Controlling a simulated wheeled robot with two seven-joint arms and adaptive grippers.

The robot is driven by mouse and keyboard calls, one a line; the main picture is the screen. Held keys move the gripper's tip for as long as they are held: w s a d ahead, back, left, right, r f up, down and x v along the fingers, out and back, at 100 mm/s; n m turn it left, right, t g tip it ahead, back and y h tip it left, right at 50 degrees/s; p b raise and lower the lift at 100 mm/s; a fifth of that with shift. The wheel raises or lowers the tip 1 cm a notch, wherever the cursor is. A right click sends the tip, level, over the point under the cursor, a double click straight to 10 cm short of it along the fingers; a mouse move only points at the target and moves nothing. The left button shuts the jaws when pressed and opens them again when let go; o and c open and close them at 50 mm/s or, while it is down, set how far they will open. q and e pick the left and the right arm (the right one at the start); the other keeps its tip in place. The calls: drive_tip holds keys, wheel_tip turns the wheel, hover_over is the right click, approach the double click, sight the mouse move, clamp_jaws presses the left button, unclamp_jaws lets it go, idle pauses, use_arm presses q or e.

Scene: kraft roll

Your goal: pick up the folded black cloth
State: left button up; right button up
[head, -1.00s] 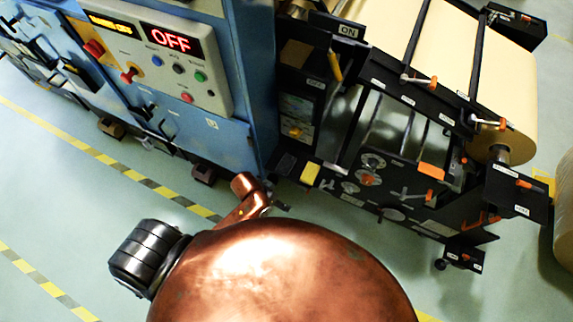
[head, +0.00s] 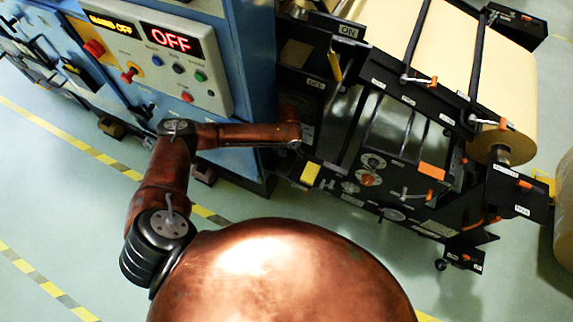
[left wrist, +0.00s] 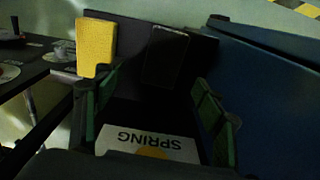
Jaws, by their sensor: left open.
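The folded black cloth (left wrist: 166,56) shows in the left wrist view as a dark, flat rectangle on a black surface, hard to set apart from it. A yellow block (left wrist: 96,47) lies to its left. My left gripper (left wrist: 158,82) is open, its green-padded fingers spread to either side, with the cloth ahead of the gap and nothing held. In the head view my left arm reaches over to the dark machine, and its wrist end (head: 297,138) is just above the yellow block (head: 310,173). The cloth is not clear there. My right gripper is out of view.
A blue cabinet with an OFF display (head: 171,42) stands at the left. The machine with a kraft roll (head: 508,90) fills the right. A blue panel (left wrist: 255,85) stands close on the right.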

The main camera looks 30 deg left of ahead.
sight(287, 163)
use_arm(q)
drive_tip(key=f+b, duration=0.1)
drive_tip(key=f, duration=0.4)
drive_tip(key=f+b, duration=0.1)
drive_tip(key=f, duration=0.1)
drive_tip(key=shift+a+f+b, duration=0.3)
drive_tip(key=shift+f, duration=0.1)
drive_tip(key=shift+r, duration=0.1)
drive_tip(key=c, duration=1.2)
drive_tip(key=shift+r, duration=0.3)
drive_tip(key=r+p, duration=0.2)
drive_tip(key=r, duration=0.1)
drive_tip(key=shift+s+d+r, duration=0.15)
drive_tip(key=shift+s+r, duration=0.05)
drive_tip(key=s+d+r+p, duration=0.4)
drive_tip(key=s+r, duration=0.5)
drive_tip(key=s, duration=0.3)
drive_tip(key=shift+s+d, duration=0.2)
drive_tip(key=shift+d, duration=0.55)
